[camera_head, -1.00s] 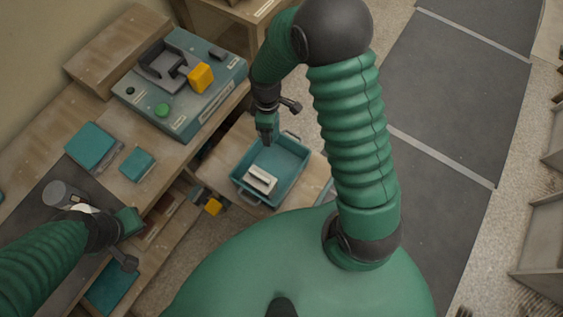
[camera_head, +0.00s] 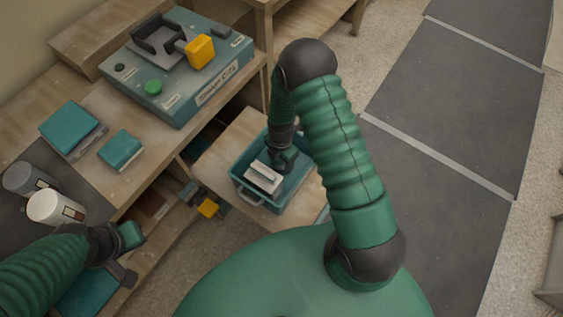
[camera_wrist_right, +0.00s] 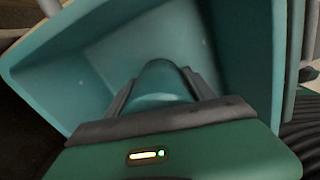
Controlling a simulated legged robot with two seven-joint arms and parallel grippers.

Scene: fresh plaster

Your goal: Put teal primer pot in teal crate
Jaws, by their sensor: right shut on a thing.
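The teal crate (camera_head: 243,187) stands on a low wooden shelf near the centre of the head view. Its walls also fill much of the right wrist view (camera_wrist_right: 235,45). My right gripper (camera_head: 283,163) reaches down inside the crate. In the right wrist view it is shut on the rounded teal primer pot (camera_wrist_right: 160,82), which sits between its fingers within the crate walls. I cannot tell whether the pot touches the crate floor. My left gripper (camera_head: 128,250) is at the lower left by the bench edge; its finger opening is unclear.
A white block-like item (camera_head: 263,178) lies in the crate beside my right gripper. A grey pot (camera_head: 25,178) and a white pot (camera_head: 55,207) stand on the bench. Teal boxes (camera_head: 120,150) and a machine with a yellow block (camera_head: 200,51) are further back.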

